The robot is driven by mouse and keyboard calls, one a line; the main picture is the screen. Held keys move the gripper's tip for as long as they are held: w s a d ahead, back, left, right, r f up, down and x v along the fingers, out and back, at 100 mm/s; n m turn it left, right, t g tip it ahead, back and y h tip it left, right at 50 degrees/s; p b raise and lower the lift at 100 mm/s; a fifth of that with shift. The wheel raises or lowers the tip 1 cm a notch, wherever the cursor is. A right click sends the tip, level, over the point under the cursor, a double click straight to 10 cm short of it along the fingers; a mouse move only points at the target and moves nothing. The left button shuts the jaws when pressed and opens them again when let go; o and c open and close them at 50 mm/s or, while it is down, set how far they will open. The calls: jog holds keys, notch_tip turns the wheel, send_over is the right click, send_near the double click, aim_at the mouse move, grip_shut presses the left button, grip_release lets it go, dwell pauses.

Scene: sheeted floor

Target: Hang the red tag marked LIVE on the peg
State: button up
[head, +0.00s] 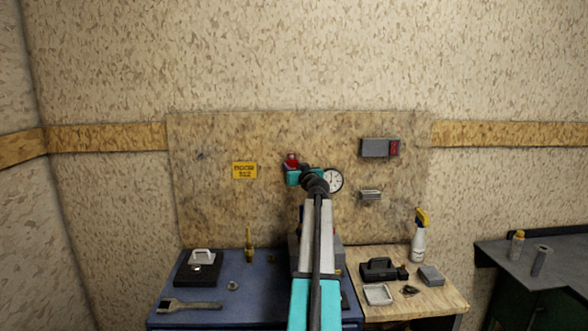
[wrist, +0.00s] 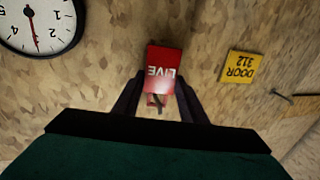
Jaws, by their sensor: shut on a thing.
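The red tag marked LIVE (wrist: 164,66) is between the fingers of my gripper (wrist: 158,98) in the wrist view, its lettering upside down. In the head view the red tag (head: 291,158) shows just above my gripper (head: 292,168), in front of the wooden board. My gripper is shut on the tag's near end. A thin dark peg (wrist: 284,97) sticks out at the right edge of the wrist view, well apart from the tag. It seems to be the small dark mark (head: 200,155) at the board's left in the head view.
A yellow sign (head: 244,170) is on the board (head: 215,215) between tag and peg. A round gauge (head: 333,180) and a grey box with a red switch (head: 380,148) are to the right. Below, a blue bench (head: 215,290) and a wooden table (head: 430,292) hold several items.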

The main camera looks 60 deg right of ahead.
jog(key=o, duration=1.3)
jog(key=shift+c, duration=0.2)
jog(key=shift+b+v, duration=0.5)
jog(key=shift+v, duration=0.65)
jog(key=b+v, duration=0.3)
jog(key=v, duration=0.8)
jog(key=shift+s+a+b, duration=0.2)
jog(key=shift+b, duration=0.2)
jog(key=shift+r, duration=0.1)
